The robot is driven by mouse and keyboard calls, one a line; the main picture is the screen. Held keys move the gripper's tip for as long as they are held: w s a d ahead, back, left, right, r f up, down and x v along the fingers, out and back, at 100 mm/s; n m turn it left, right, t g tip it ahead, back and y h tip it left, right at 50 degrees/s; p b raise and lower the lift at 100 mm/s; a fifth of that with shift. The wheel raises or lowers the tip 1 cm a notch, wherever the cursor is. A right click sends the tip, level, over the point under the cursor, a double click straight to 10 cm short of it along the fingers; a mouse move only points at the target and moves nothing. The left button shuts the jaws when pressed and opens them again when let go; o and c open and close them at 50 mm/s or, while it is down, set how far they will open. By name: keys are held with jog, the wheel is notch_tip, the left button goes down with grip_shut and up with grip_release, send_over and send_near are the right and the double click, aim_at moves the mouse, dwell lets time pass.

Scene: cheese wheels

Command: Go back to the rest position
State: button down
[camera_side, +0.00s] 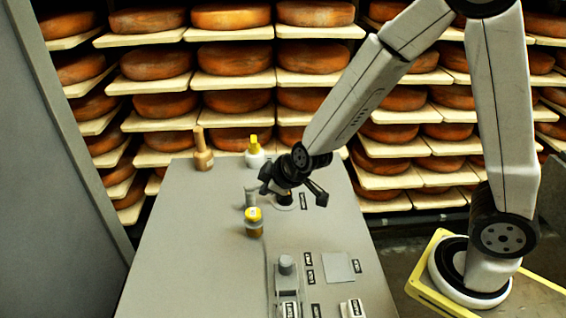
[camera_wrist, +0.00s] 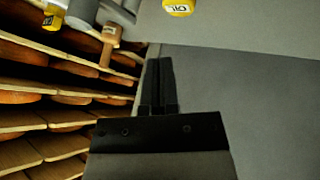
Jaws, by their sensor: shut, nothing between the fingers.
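My gripper (camera_side: 292,187) is over the right part of the grey table, beside the short grey cylinder. In the wrist view its black fingers (camera_wrist: 160,62) are together with nothing between them. In the side view its outline is dark, and I cannot tell whether it touches the dark item under it. My arm is bent and reaches in from the right.
A yellow-capped jar (camera_side: 254,223), grey cylinder (camera_side: 250,196), white yellow-topped bottle (camera_side: 254,154) and wooden tool (camera_side: 203,152) stand on the table (camera_side: 190,250). A lever fixture (camera_side: 287,268) is in front. Shelves of cheese wheels (camera_side: 234,57) stand behind. The table's left front is clear.

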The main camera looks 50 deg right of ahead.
jog(key=s+d+r+m+g, duration=0.1)
jog(key=s+d+m+g, duration=0.4)
jog(key=s, duration=0.8)
jog(key=shift+d+m, duration=0.6)
jog(key=shift+m, duration=0.1)
